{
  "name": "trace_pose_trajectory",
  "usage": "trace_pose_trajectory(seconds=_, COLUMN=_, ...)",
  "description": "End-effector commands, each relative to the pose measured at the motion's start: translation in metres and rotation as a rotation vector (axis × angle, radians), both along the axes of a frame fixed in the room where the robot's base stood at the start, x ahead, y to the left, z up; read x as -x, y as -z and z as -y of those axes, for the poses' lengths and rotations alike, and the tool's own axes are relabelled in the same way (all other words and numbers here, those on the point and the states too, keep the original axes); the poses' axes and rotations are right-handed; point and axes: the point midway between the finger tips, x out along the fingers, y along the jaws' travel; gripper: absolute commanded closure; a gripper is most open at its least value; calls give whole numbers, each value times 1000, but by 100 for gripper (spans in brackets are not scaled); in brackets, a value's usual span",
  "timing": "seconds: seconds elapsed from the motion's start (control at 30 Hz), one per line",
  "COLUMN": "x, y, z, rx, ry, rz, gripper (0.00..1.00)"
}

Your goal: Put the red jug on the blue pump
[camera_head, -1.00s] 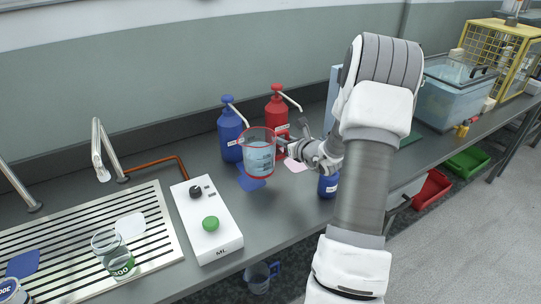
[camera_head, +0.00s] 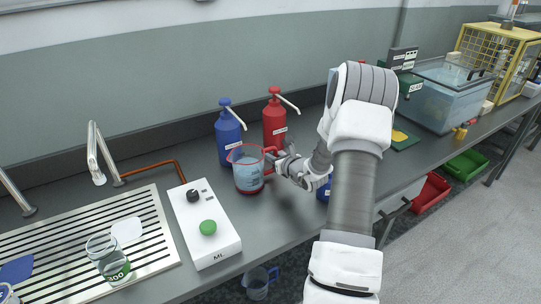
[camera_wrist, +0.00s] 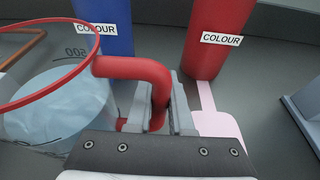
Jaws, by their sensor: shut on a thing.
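The red jug (camera_head: 248,174), clear with a red rim and red handle, stands about upright in front of the blue pump (camera_head: 228,138). The pump's white spout ends above the jug's mouth. My gripper (camera_head: 281,164) is shut on the jug's handle from the right. In the wrist view, the red handle (camera_wrist: 135,68) passes between the fingers (camera_wrist: 160,108), and pale liquid or clear wall shows below the rim. The blue pad in front of the pump is hidden by the jug. I cannot tell whether the jug touches it.
A red pump (camera_head: 274,122) stands right of the blue one, with a pink pad (camera_wrist: 212,124) before it. A drain rack (camera_head: 90,245) holds a green-marked jug (camera_head: 108,260).

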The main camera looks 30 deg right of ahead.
Motion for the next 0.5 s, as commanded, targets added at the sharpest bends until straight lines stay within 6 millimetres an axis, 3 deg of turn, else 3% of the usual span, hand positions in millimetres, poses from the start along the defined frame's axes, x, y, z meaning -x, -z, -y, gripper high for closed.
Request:
trace_pose_trajectory(seconds=0.03, x=-1, y=2, z=0, rx=0, ry=-1, rz=4, gripper=100)
trace_pose_trajectory(seconds=0.07, x=0, y=2, z=0, rx=0, ry=-1, rz=0, gripper=75)
trace_pose_trajectory(seconds=0.2, x=0, y=1, z=0, rx=0, ry=-1, rz=0, gripper=51)
trace_pose_trajectory(seconds=0.5, x=0, y=0, z=0, rx=0, ry=-1, rz=0, gripper=51)
